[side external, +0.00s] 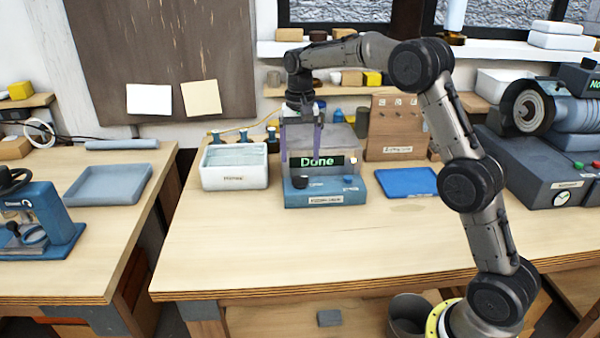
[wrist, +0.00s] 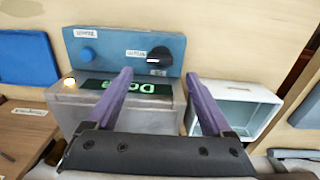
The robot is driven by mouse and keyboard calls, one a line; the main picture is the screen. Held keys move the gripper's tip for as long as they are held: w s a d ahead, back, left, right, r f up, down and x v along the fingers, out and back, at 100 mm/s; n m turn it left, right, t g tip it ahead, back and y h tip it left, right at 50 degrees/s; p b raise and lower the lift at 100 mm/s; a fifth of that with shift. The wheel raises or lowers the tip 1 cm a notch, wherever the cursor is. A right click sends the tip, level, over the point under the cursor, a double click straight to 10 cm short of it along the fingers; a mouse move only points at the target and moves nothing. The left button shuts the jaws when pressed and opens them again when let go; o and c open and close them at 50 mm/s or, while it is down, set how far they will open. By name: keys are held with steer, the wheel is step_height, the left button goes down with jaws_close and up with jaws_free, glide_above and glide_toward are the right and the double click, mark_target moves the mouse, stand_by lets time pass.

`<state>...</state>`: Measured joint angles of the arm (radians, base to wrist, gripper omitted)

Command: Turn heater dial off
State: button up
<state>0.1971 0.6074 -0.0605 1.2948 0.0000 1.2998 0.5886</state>
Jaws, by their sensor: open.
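The heater is a box with a clear grey upper part and a blue base (side external: 325,192); its green display (side external: 322,161) reads "Done". Its dial (wrist: 159,57) is a round black knob with a small label beside it on the blue panel, and it shows as a small dark knob in the side external view (side external: 300,181). My gripper (wrist: 158,74) is open and empty, with its two purple fingers pointing toward the panel. In the wrist view the dial appears just beyond and between the fingertips. In the side external view my gripper (side external: 303,158) is in front of the heater's upper part, above the dial. I see no contact with it.
A blue button (wrist: 87,54) sits on the same panel. A white tray (side external: 235,181) stands left of the heater. A blue mat (side external: 407,182) lies to the right, with a wooden rack (side external: 397,125) behind it. The front of the table is clear.

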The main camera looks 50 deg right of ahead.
mark_target(300, 176)
steer(key=shift+f, duration=3.15)
jaws_close()
